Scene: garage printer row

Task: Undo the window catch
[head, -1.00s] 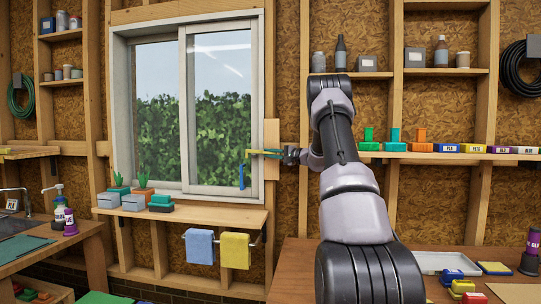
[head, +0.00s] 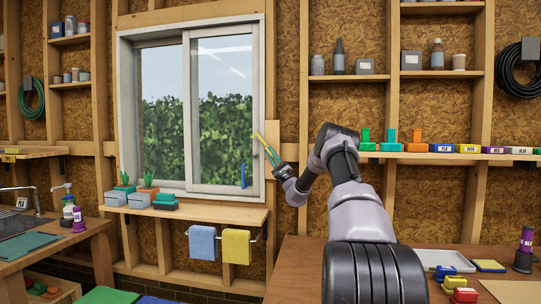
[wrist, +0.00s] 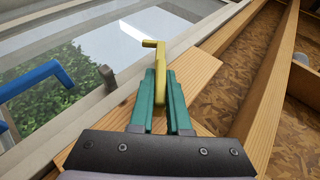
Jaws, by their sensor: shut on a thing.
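My gripper (wrist: 161,76) has teal fingers and is shut on a yellow L-shaped piece (wrist: 158,62), whose bent end points left past the fingertips in the wrist view. In the head view my gripper (head: 267,150) is tilted up and to the left, at the right edge of the window (head: 190,110). I cannot tell whether the yellow piece is fixed to anything. A blue handle (head: 243,175) is on the right-hand sash, left of my gripper; it also shows in the wrist view (wrist: 35,78). A small grey lever (wrist: 108,78) sits on the window frame.
A wooden board (wrist: 200,72) lies behind my gripper, beside the frame. Below the window, a shelf (head: 230,215) holds potted plants and boxes, with blue and yellow cloths (head: 236,246) on a rail. A shelf (head: 400,155) with coloured blocks is at right.

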